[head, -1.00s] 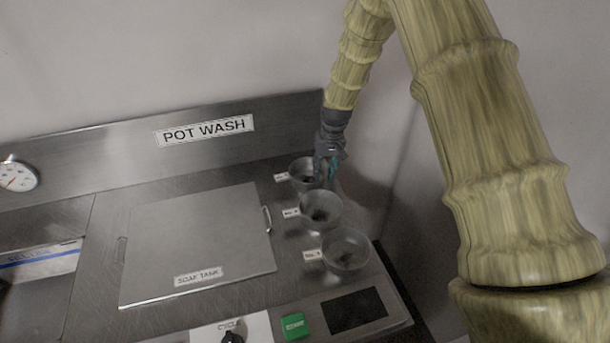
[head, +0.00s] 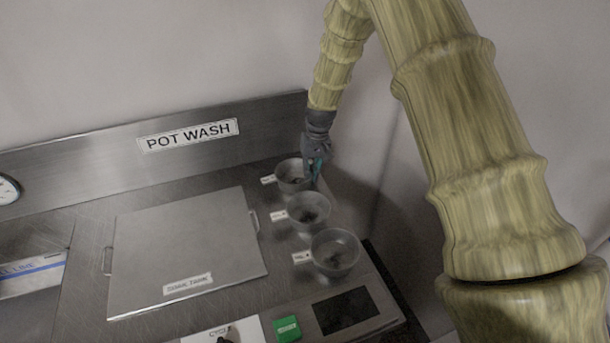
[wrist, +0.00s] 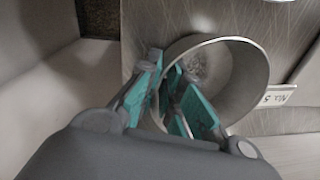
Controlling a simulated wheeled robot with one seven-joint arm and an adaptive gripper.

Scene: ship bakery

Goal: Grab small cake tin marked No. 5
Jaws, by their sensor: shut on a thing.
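The small metal cake tin marked No. 5 (head: 284,185) is the farthest of three round tins on the steel counter. Its label (wrist: 277,96) reads No. 5 in the wrist view. My gripper (head: 314,170) reaches down to the tin's right side. In the wrist view my gripper (wrist: 172,78) is shut on the tin's wall, with teal fingers on either side of its rim. The tin (wrist: 245,75) is upright, with some dark residue at the bottom. I cannot tell any gap between its base and the counter.
A middle tin (head: 323,212) and a front tin (head: 356,250) stand nearer, each by a label. The POT WASH backsplash (head: 90,160) and wall are behind. The counter ends just right of the tins.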

